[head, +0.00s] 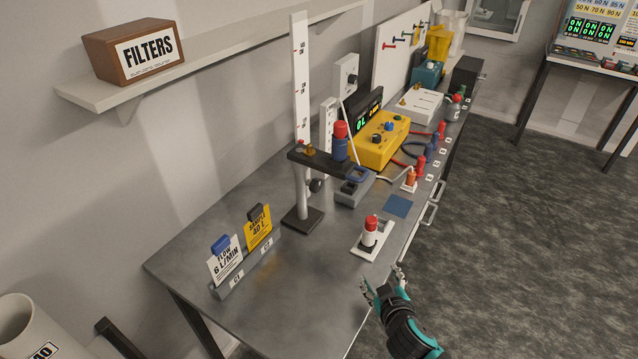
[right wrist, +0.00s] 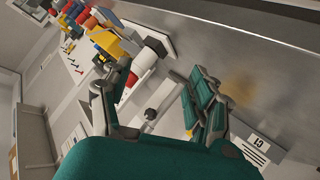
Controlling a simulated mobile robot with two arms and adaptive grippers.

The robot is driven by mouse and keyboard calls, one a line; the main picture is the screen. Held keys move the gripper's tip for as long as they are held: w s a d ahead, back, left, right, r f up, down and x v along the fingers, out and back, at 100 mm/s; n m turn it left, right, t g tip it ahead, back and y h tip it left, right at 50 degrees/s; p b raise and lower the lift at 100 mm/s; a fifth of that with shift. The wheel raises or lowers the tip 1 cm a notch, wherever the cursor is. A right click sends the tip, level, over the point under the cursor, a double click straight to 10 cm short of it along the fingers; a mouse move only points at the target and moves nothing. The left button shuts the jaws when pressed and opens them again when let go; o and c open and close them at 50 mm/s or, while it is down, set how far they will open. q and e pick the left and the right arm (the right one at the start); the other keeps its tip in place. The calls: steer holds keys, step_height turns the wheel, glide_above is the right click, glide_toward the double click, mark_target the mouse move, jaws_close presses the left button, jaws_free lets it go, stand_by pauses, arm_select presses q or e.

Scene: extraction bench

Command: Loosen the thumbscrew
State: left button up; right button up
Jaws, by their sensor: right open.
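A small dark round knob, which looks like the thumbscrew (head: 316,185), sits on the side of the grey post of a stand (head: 302,200). The stand has a dark base on the bench and a dark arm (head: 318,162) on top, by a tall white scale. My right gripper (head: 382,282) is open and empty at the bench's front edge, well to the front right of the knob. My left gripper is not in view.
A red-capped bottle (head: 370,231) on a white plate (head: 374,246) stands between my right gripper and the stand. Two cards (head: 226,265) (head: 259,232) stand in a rack at the left. A yellow box (head: 381,143) is behind.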

steer(key=w+a+r+n+t+y+p, duration=0.2)
steer(key=w+a+r+n+t+y, duration=0.25)
steer(key=w+r, duration=0.45)
steer(key=n+g+y+b, duration=0.2)
steer(key=n+g+y, duration=0.25)
steer(key=n, duration=0.45)
glide_toward(319, 187)
steer(key=b+x, duration=0.4)
steer(key=x, duration=0.4)
steer(key=shift+w+a+f, duration=0.15)
steer(key=shift+a+f, duration=0.05)
steer(key=shift+f, duration=0.05)
steer(key=shift+w+a+b, duration=0.35)
steer(key=shift+w, duration=0.15)
steer(key=shift+r, duration=0.1)
